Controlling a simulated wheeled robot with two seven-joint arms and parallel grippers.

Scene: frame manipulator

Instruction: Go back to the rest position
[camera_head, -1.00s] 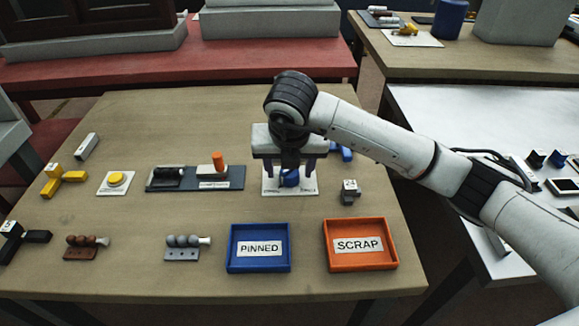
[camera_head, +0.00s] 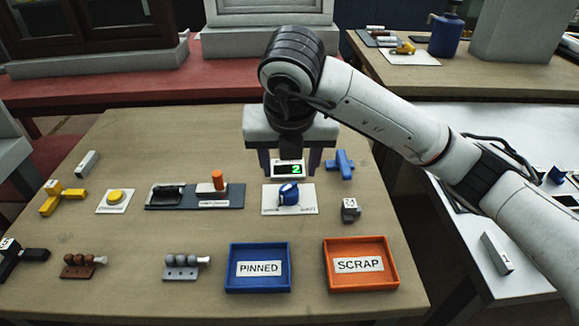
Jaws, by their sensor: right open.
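My right gripper (camera_head: 290,168) is raised above the table, open and empty, with its two fingers pointing down and apart. Below it, a blue round part (camera_head: 288,194) sits on a white plate (camera_head: 306,207) on the wooden table (camera_head: 130,150). A small display with a green "2" (camera_head: 289,169) shows between the fingers, behind the blue part. My right arm comes in from the right and crosses over the table's right edge. My left gripper is not in view.
Blue PINNED tray (camera_head: 286,283) and orange SCRAP tray (camera_head: 392,279) stand at the front, both empty.

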